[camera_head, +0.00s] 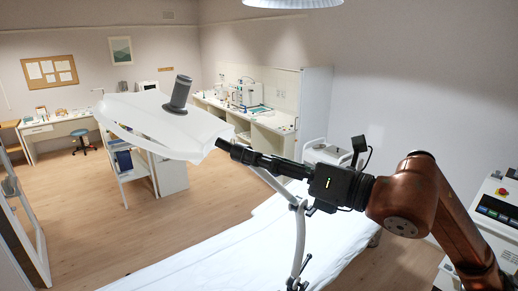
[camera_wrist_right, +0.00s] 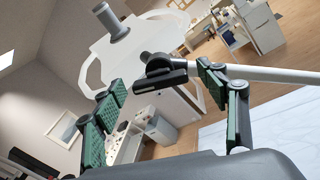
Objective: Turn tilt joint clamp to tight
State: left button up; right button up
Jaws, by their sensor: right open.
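The white lamp head (camera_head: 165,130) has a dark grey cylindrical handle (camera_head: 178,95) and hangs over the bed on a jointed arm. In the right wrist view, the tilt joint clamp (camera_wrist_right: 160,80) is a dark joint with a bar-like lever, at the lamp head's edge where the pale arm tube (camera_wrist_right: 270,74) meets it. My right gripper (camera_head: 233,151) reaches in from the right to this joint; its body hides most of the clamp in the head view. In the wrist view its green-padded fingers (camera_wrist_right: 162,82) are open, one on each side of the clamp, with visible gaps. My left gripper is not in view.
The lamp's jointed arm (camera_head: 299,235) rises just below my right gripper. A bed with a white sheet (camera_head: 215,260) lies beneath. A desk cabinet (camera_head: 170,172) and a counter with equipment (camera_head: 245,115) stand behind. A console (camera_head: 492,215) stands at the right. The floor at left is clear.

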jog(key=shift+p+x, duration=0.35)
jog(key=shift+x, duration=0.7)
jog(key=c, duration=1.2)
